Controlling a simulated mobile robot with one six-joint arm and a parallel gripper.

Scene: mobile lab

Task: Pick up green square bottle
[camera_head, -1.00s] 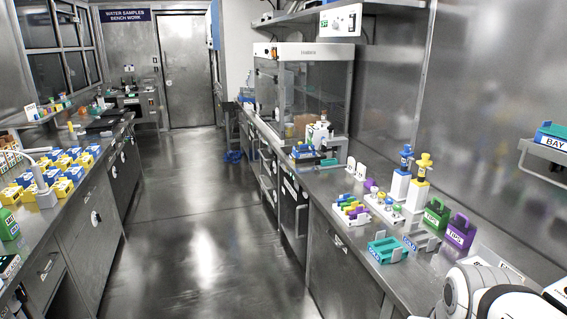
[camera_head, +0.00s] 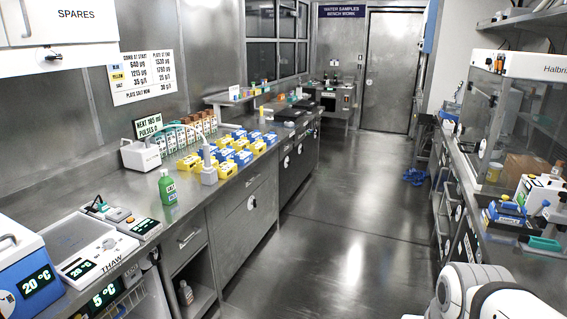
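The green bottle (camera_head: 167,187) stands upright on the left metal bench near its front edge. It has a light cap and a white label on its front; the label's text is too small to read surely. My gripper is not in view. Only white rounded links of my arm show at the bottom right, far from the bottle and across the aisle from it.
Left of the bottle are the THAW plate (camera_head: 95,255) and a blue 20 °C box (camera_head: 28,275).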

